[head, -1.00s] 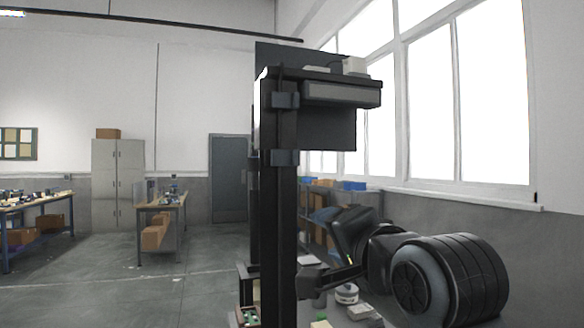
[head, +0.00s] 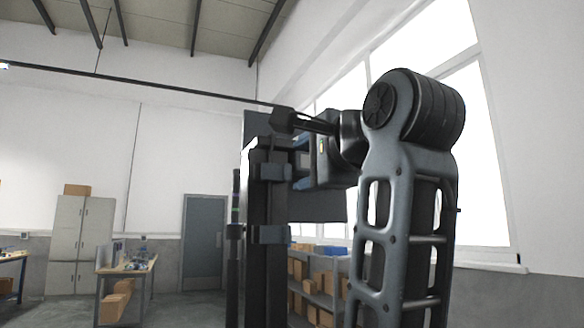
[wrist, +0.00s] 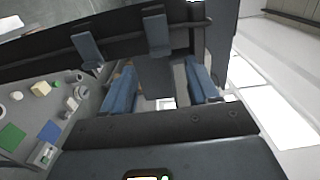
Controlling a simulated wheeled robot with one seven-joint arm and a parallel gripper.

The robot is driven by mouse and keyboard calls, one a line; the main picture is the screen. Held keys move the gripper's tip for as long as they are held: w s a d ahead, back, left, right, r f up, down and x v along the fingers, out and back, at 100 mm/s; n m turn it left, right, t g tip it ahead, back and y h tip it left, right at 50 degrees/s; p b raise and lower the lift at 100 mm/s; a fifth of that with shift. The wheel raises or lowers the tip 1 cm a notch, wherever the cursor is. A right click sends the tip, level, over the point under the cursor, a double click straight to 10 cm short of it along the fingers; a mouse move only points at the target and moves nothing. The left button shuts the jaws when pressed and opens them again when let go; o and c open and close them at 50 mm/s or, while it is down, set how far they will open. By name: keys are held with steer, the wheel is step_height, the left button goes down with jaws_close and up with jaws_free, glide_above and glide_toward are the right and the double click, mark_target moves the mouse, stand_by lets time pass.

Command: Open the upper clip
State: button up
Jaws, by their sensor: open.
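The dark upright column (head: 258,285) stands at the centre of the head view. The upper clip (head: 276,172) is a blue-grey block on it, and a similar lower clip (head: 272,234) sits below. In the wrist view the column (wrist: 40,67) crosses the top, with what seems the upper clip (wrist: 156,33) right of the other clip (wrist: 88,45). My gripper (head: 303,163) is beside the column's right side near upper-clip height. In the wrist view my gripper (wrist: 160,70) is open, its two blue fingers apart and empty. I cannot tell its exact distance from the clip.
A dark panel (head: 320,206) is behind the column. Shelves with boxes (head: 318,285) stand behind.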

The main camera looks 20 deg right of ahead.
mark_target(289, 172)
steer(key=shift+w+p, duration=0.55)
steer(key=shift+w, duration=2.05)
steer(key=shift+c, duration=0.4)
steer(key=c, duration=1)
steer(key=shift+o, duration=0.2)
